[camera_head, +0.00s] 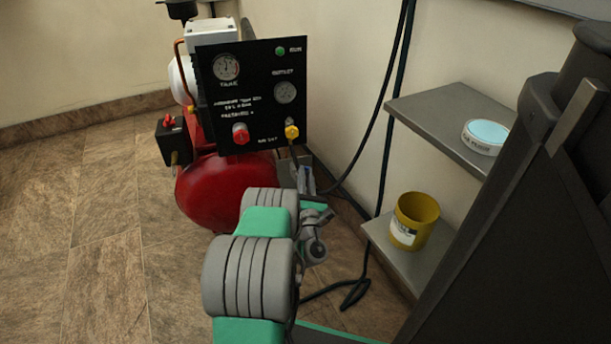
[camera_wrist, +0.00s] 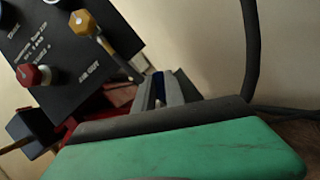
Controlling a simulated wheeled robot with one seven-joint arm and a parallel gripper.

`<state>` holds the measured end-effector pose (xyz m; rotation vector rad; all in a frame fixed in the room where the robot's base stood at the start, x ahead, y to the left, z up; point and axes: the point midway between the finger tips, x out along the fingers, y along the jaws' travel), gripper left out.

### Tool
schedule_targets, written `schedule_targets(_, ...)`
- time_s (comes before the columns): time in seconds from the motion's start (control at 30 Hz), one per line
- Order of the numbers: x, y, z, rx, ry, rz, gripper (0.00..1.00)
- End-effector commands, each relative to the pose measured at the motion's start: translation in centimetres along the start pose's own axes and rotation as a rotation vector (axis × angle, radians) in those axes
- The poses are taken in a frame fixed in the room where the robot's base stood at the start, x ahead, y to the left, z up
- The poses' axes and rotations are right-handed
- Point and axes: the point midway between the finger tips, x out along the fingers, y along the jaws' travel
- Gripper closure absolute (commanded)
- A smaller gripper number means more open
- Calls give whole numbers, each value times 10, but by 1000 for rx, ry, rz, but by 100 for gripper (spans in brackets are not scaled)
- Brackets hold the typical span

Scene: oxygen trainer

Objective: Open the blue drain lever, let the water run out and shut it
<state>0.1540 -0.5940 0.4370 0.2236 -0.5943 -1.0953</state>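A narrow blue piece (camera_wrist: 159,86), which looks like the drain lever, shows between the grey fingers of my gripper (camera_wrist: 162,90) in the wrist view. The fingers stand a little apart; whether they touch the blue piece cannot be told. In the head view my gripper (camera_head: 303,176) is low beside the right side of the red tank (camera_head: 212,192), below the black panel. My arm hides much of it, and the lever cannot be made out there. No running water is visible.
The black panel (camera_head: 258,98) carries gauges, a red knob (camera_head: 240,133) and a yellow knob (camera_head: 291,131). Dark hoses hang along the wall at right. A shelf (camera_head: 440,118) holds a round blue-topped dish (camera_head: 485,136); a yellow cup (camera_head: 414,220) stands below. Floor at left is clear.

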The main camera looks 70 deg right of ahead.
Motion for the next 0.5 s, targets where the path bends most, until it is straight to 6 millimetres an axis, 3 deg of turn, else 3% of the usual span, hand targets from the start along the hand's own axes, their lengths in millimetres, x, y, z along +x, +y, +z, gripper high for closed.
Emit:
schedule_targets(0.27,0,0,0,1,0,-1,64)
schedule_targets(0.5,0,0,0,1,0,0,64)
